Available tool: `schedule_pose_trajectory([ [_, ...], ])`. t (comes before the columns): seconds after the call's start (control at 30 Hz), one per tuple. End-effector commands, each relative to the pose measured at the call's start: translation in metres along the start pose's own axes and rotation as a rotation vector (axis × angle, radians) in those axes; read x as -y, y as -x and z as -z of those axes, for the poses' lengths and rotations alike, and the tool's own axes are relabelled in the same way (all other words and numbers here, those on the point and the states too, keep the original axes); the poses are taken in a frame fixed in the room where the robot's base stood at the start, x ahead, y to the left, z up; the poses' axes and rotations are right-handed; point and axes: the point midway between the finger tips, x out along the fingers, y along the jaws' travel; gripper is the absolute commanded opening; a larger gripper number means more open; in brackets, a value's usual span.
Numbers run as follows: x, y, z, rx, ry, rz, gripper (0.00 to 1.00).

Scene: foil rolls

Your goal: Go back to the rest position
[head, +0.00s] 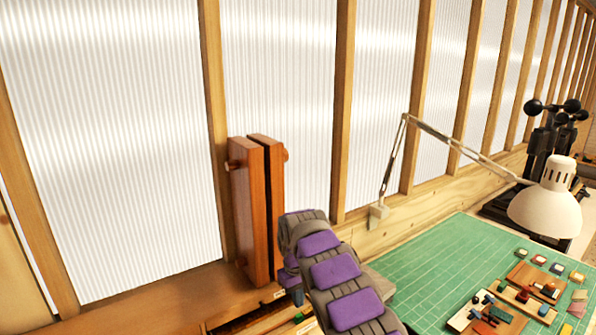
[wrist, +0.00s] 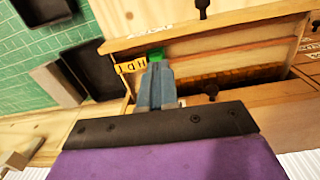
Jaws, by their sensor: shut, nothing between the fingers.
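In the wrist view my gripper (wrist: 157,68) is shut and empty, its two grey-blue fingers pressed together. Beyond the fingertips is a small green item beside yellow letter tiles (wrist: 131,67) at the edge of a wooden box or drawer (wrist: 228,62). In the head view my purple and grey arm rises from the bottom centre; my gripper is not visible there. No foil roll can be made out with certainty in either view.
A tall reddish wooden press (head: 258,210) leans by the wall, close to my arm. A green cutting mat (head: 430,265) with small blocks lies at right. A white desk lamp (head: 547,208) stands over it. Dark trays (wrist: 92,72) show in the wrist view.

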Motion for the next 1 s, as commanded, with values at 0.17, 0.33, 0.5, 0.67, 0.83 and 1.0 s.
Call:
schedule_pose_trajectory([
  [0.17, -0.021, 0.008, -0.044, 0.030, -0.098, -0.044, 0.00],
  [0.33, -0.032, 0.018, -0.090, 0.051, -0.188, -0.070, 0.00],
  [0.5, -0.035, 0.025, -0.141, 0.069, -0.277, -0.080, 0.00],
  [0.67, -0.029, 0.024, -0.192, 0.083, -0.351, -0.077, 0.00],
  [0.83, -0.015, 0.019, -0.245, 0.090, -0.418, -0.064, 0.00],
  [1.0, 0.006, 0.006, -0.301, 0.103, -0.472, -0.040, 0.00],
])
